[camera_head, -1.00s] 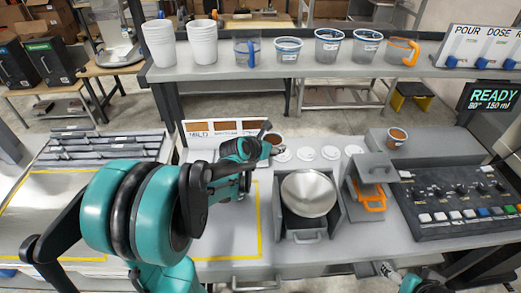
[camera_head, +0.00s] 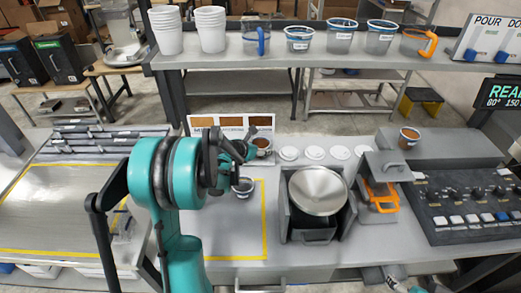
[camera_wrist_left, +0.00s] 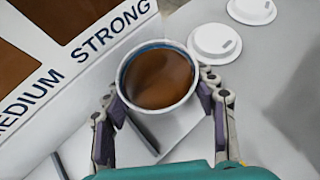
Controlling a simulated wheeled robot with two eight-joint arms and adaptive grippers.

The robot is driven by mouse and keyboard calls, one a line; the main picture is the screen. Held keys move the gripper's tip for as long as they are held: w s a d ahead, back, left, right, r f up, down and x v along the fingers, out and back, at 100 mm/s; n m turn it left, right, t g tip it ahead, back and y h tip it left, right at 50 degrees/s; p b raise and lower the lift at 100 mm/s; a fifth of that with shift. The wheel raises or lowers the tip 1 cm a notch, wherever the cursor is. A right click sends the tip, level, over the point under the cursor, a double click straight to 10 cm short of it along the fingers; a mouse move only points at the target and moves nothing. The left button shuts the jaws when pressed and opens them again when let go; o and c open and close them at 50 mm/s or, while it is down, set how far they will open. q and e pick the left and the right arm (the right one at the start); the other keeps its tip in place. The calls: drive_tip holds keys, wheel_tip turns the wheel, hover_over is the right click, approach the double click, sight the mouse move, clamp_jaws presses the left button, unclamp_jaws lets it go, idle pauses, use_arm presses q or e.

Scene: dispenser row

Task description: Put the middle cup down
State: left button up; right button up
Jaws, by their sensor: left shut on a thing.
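The cup (camera_head: 262,144) is full of brown liquid and stands upright at the strength board (camera_head: 232,122). In the left wrist view the cup (camera_wrist_left: 158,78) sits between the two fingers of my left gripper (camera_wrist_left: 163,105), which is shut on it. In the head view my left gripper (camera_head: 240,150) partly hides the cup. The board's words MEDIUM and STRONG show beside the cup in the wrist view. A pale square lies below the cup; I cannot tell whether the cup touches it.
White lids (camera_head: 314,153) lie in a row right of the cup. A metal bowl (camera_head: 318,190) and an orange-handled press (camera_head: 380,190) stand further right. Another filled cup (camera_head: 409,137) is at the back right. A small round dark-rimmed thing (camera_head: 243,187) shows below my gripper.

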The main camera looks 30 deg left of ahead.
use_arm(q)
drive_tip(key=shift+f, duration=0.15)
drive_tip(key=o, duration=1.4)
drive_tip(key=shift+s+r, duration=0.1)
drive_tip(key=shift+r, duration=0.3)
drive_tip(key=p+v, duration=0.3)
drive_tip(key=v, duration=0.8)
drive_tip(key=shift+s+r, duration=0.2)
drive_tip(key=shift+s, duration=0.15)
